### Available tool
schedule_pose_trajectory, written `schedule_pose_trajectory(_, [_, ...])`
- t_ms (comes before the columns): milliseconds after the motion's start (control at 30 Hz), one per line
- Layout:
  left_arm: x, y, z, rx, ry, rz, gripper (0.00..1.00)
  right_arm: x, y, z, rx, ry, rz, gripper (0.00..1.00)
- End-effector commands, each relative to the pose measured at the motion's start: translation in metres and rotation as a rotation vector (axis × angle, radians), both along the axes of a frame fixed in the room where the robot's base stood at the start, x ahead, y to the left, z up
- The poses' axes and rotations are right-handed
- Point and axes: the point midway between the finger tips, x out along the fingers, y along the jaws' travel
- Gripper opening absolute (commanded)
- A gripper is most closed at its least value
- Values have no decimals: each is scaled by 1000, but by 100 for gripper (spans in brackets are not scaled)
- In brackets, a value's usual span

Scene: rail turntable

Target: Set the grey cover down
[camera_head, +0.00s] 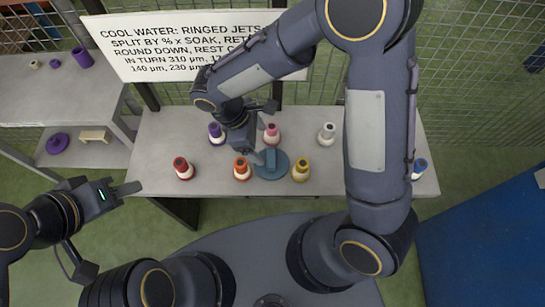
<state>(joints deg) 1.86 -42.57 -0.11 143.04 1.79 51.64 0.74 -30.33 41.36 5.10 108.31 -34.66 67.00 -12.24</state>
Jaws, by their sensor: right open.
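A blue-grey round disc (282,171) with a raised block (271,160) on it lies on the grey table among the ringed jets. It is the only thing resembling a grey cover, and I cannot tell whether the block is its handle. My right gripper (252,151) is open, pointing down just left of the block and over the disc's left edge. It holds nothing that I can see; whether it touches the block is unclear. My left gripper (126,188) is off the table's left end, apart from everything, and its finger gap is hard to make out.
Jets stand around the disc: red (183,168), orange (242,169), yellow (300,169), purple (216,133), pink (271,134), white (327,133); a blue one (419,168) is far right. The sign (150,45) stands behind. Grey shelves (55,95) stand left.

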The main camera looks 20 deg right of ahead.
Motion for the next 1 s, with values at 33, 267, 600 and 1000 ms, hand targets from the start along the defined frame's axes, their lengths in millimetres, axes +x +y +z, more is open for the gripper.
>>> schedule_pose_trajectory(33, [0, 0, 0, 0, 0, 0, 36, 0, 2, -4, -9, 5, 14, 80])
schedule_pose_trajectory(267, [0, 0, -1, 0, 0, 0, 36, -4, -6, -26, -14, 9, 21, 80])
schedule_pose_trajectory(600, [0, 0, 1, 0, 0, 0, 36, -16, -22, -68, -13, 9, 17, 80])
schedule_pose_trajectory(1000, [0, 0, 1, 0, 0, 0, 36, -16, -24, -76, -10, 6, 17, 72])
